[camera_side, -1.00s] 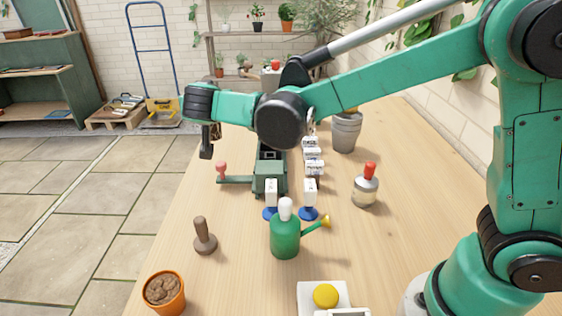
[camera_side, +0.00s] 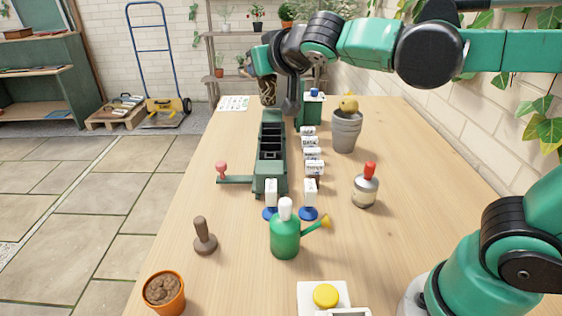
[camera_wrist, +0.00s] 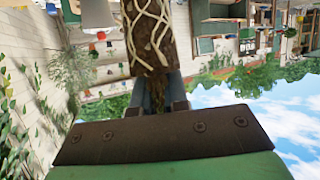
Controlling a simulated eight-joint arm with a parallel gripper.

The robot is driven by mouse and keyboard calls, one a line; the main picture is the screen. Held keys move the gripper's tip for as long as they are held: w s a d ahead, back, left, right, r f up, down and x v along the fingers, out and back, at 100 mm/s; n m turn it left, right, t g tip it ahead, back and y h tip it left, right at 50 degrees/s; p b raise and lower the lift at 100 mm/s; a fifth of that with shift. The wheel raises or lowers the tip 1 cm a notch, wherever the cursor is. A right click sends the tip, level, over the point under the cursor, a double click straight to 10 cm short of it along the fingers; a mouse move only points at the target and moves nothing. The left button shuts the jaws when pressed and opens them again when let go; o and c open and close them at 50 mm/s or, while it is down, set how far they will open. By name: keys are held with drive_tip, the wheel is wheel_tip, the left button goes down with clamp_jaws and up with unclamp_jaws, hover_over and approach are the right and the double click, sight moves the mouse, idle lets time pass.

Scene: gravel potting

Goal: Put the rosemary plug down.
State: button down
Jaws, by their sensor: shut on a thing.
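The rosemary plug (camera_side: 268,92), a dark root ball laced with pale roots, hangs at the far end of the bench in the side view. In the wrist view the root ball (camera_wrist: 150,35) fills the top middle, and its dark green stem end is between my fingers. My gripper (camera_wrist: 167,92) is shut on that end; in the side view its fingers are hard to make out. The plug appears roughly upright, beyond the dark green slotted holder (camera_side: 270,150). I cannot tell how far it is above the bench.
A grey pot (camera_side: 346,132) with a yellowish lump on top stands right of the holder, near several white-labelled pieces (camera_side: 312,153). A green box (camera_side: 310,110) stands behind. A white sheet (camera_side: 233,103) lies far left.

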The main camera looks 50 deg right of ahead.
drive_tip(key=s+f+n+y, duration=0.3)
drive_tip(key=s+f+y, duration=0.1)
drive_tip(key=f, duration=0.5)
drive_tip(key=shift+s+t, duration=0.15)
drive_tip(key=shift+t, duration=0.15)
drive_tip(key=w+a+r+m+g+h, duration=0.1)
drive_tip(key=w+a+r+m+h, duration=0.1)
drive_tip(key=w, duration=0.4)
drive_tip(key=w+a+r+m+g+h, duration=0.1)
drive_tip(key=w+a+r+m+h, duration=0.2)
drive_tip(key=w+m+h, duration=0.1)
drive_tip(key=shift+w+a+h, duration=0.3)
drive_tip(key=shift+w+h, duration=0.4)
drive_tip(key=shift+w, duration=0.15)
drive_tip(key=shift+f, duration=0.1)
